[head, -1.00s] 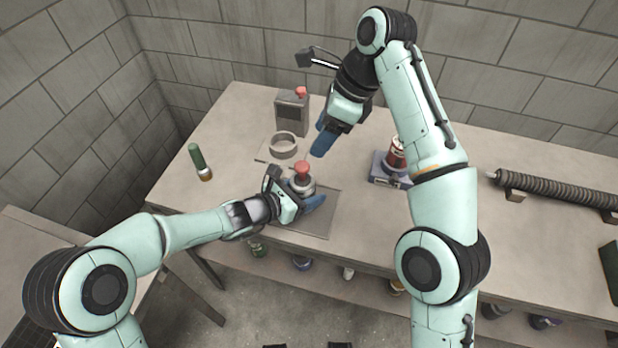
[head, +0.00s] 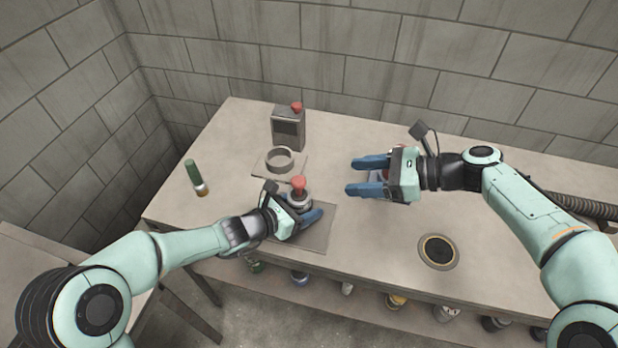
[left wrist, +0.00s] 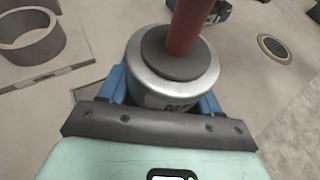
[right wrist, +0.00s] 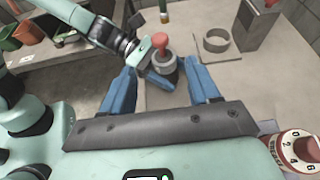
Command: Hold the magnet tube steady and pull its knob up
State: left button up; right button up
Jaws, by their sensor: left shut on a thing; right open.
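The magnet tube (head: 300,203) is a short silver cylinder standing upright on a grey plate (head: 317,236). Its red knob (head: 298,185) sticks up from the dark top; in the left wrist view the red stem (left wrist: 185,27) rises above the silver body (left wrist: 172,82). My left gripper (head: 302,219) is shut on the tube's body, its blue fingers on either side. My right gripper (head: 368,176) is open and empty, to the right of the tube, with its fingers pointing left toward it. In the right wrist view the tube (right wrist: 163,64) and red knob (right wrist: 159,41) appear between the fingers, farther off.
A grey box with a red button (head: 288,128) and a ring on a plate (head: 281,160) stand behind the tube. A green-handled item (head: 195,176) is at left. A red dial device (right wrist: 300,150) is beside my right gripper. A round fitting (head: 439,251) lies in the table.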

aim_at(300, 180)
jog(key=x, duration=1.1)
jog(key=shift+a+f, duration=0.15)
jog(key=shift+a, duration=0.25)
jog(key=shift+c, duration=0.2)
grip_shut()
pick_arm(q)
jog(key=shift+f, duration=0.1)
pick_arm(e)
jog(key=shift+w+r, duration=0.1)
jog(key=shift+r, duration=2.45)
jog(key=shift+o, duration=0.2)
grip_release()
jog(key=shift+d, duration=0.1)
